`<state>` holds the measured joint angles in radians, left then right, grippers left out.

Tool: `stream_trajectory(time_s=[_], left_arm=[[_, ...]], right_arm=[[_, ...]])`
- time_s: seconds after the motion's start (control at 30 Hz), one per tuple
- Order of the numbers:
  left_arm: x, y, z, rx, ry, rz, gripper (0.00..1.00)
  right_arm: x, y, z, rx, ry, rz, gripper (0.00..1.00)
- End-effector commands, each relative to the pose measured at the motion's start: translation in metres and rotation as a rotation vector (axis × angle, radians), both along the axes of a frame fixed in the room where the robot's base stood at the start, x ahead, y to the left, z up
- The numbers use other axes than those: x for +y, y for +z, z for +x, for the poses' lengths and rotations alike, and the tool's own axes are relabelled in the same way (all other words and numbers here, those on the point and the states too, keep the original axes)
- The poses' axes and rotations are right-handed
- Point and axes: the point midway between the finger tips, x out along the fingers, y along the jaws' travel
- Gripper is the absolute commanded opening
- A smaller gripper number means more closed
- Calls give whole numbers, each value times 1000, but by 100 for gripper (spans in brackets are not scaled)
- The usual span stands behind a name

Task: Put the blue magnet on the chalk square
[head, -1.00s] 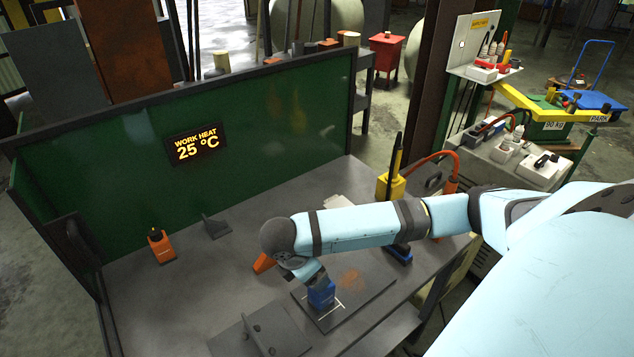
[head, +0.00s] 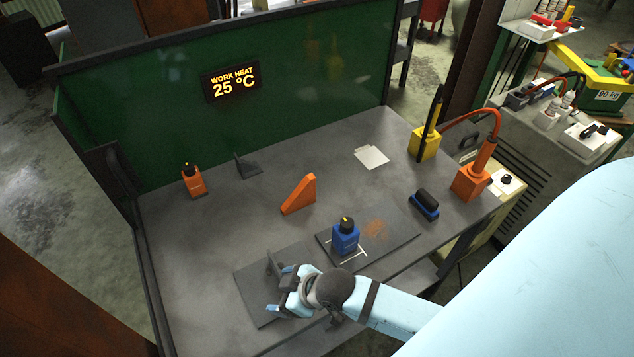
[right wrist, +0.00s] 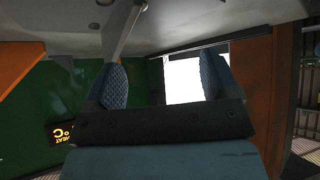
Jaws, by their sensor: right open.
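The blue magnet (head: 345,239), a blue block with a black knob on top, stands upright on a dark plate (head: 397,243). White chalk lines (head: 352,256) show around its base, so it stands on the chalk square; the magnet hides part of the marking. My right gripper (head: 284,289) is open and empty, to the lower left of the magnet and apart from it. Its two blue textured pads (right wrist: 160,82) are spread with nothing between them in the right wrist view. My left gripper is not in view.
An orange magnet (head: 193,181), a small dark bracket (head: 246,166) and an orange wedge (head: 299,195) stand on the table. A dark plate (head: 252,298) with upright lugs lies by my right gripper. A brush (head: 425,204) and yellow holder (head: 424,143) are on the right.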

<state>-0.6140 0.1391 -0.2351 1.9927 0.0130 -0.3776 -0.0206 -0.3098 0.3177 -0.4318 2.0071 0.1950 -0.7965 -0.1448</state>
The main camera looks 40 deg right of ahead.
Motion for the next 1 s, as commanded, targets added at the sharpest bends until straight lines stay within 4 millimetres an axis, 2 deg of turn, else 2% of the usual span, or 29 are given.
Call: stream_trajectory(time_s=[0.03, 0.1, 0.3, 0.4, 0.67, 0.77, 1.0], left_arm=[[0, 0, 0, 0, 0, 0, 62], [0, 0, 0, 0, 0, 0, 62], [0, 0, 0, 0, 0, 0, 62], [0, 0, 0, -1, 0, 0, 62], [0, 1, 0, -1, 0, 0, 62], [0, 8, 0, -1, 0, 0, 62], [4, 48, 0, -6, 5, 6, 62]], right_arm=[[-4, -9, -14, -17, -73, 45, 81], [-14, -16, -28, -55, -161, 88, 81], [-38, -27, -59, -130, -311, 141, 81], [-42, -28, -64, -144, -333, 149, 81], [-42, -27, -64, -147, -335, 149, 81], [-43, -20, -64, -147, -335, 149, 81], [-45, 19, -64, -151, -340, 145, 81]])
